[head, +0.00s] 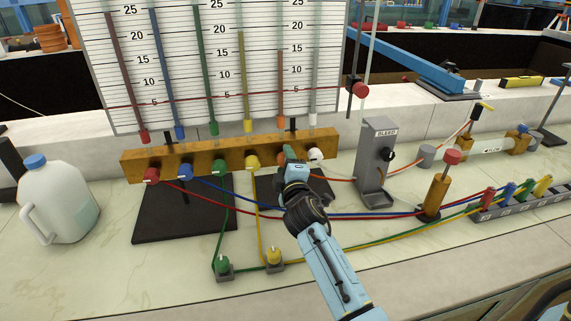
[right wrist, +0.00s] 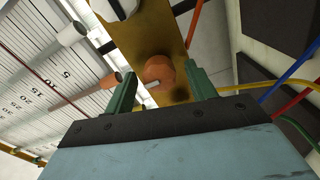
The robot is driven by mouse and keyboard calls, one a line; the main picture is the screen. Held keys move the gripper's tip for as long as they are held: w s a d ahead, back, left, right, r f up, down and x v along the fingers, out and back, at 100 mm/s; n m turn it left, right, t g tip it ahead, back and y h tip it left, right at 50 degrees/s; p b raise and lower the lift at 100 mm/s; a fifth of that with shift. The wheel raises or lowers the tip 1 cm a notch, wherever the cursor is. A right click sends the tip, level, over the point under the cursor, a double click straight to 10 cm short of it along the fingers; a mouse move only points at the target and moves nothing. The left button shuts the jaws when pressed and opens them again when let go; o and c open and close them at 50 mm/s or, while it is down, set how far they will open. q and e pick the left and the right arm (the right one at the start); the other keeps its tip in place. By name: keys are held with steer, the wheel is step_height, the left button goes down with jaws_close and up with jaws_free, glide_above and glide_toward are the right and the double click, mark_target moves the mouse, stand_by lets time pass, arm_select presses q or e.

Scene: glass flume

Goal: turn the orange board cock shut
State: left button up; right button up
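The orange board cock (right wrist: 158,69) shows in the right wrist view as a round orange knob with a pale pointer mark, on the brass-coloured board (right wrist: 143,35). My right gripper (right wrist: 163,71) is open, with one green finger on each side of the knob. Whether the fingers touch it I cannot tell. In the head view my right gripper (head: 288,154) is at the board (head: 135,166) and mostly hides the orange cock. Red (head: 151,175), blue (head: 185,171), green (head: 220,167), yellow (head: 252,162) and white (head: 316,155) cocks show beside it. My left gripper is not in view.
Coloured tubes rise before a scale panel (head: 180,85) behind the board. A grey bleed stand (head: 377,150) is right of the gripper. Coloured hoses cross the bench. A white jug (head: 57,205) stands at left; green (head: 222,266) and yellow (head: 274,257) valves sit in front.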

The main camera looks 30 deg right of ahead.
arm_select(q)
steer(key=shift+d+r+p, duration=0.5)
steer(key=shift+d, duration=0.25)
arm_select(e)
steer(key=v, duration=1.3)
steer(key=shift+s, duration=0.2)
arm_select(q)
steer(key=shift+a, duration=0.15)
